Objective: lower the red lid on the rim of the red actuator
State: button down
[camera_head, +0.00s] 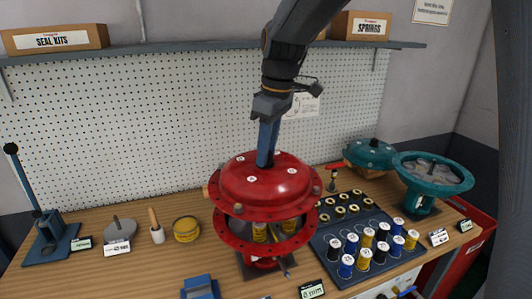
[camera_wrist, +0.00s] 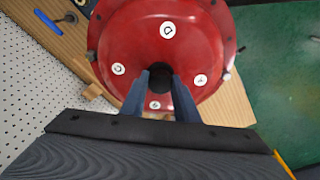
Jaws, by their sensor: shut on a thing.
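The red lid (camera_head: 250,180) is a domed disc with white round labels and a wide flange. My gripper (camera_head: 267,160) is shut on its top centre, on a dark knob (camera_wrist: 158,82) that shows between the blue fingers in the wrist view. The lid (camera_wrist: 190,55) fills the upper middle there. The red actuator (camera_head: 234,238) stands on the bench below, its holed rim ring visible. The lid hangs above that rim, with a gap showing yellow parts inside. In the wrist view the lid hides the actuator.
A dark tray (camera_head: 322,241) with blue, yellow and black spools sits right of the actuator. A teal actuator (camera_head: 422,205) and teal lid (camera_head: 370,151) stand farther right. A yellow ring (camera_head: 186,229) and grey disc (camera_head: 119,231) lie left. A shelf (camera_head: 180,47) runs behind my arm.

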jog(key=shift+w, duration=0.25)
jog(key=shift+s+f+b, duration=0.1)
jog(key=shift+f+b, duration=3)
jog(key=shift+f, duration=0.5)
jog(key=shift+r, duration=0.1)
jog(key=shift+p, duration=0.4)
jog(key=shift+f+b, duration=0.75)
jog(key=shift+f, duration=0.9)
jog(key=c, duration=1.4)
grip_release()
jog(key=shift+o, duration=0.6)
jog(key=shift+s+f, duration=0.1)
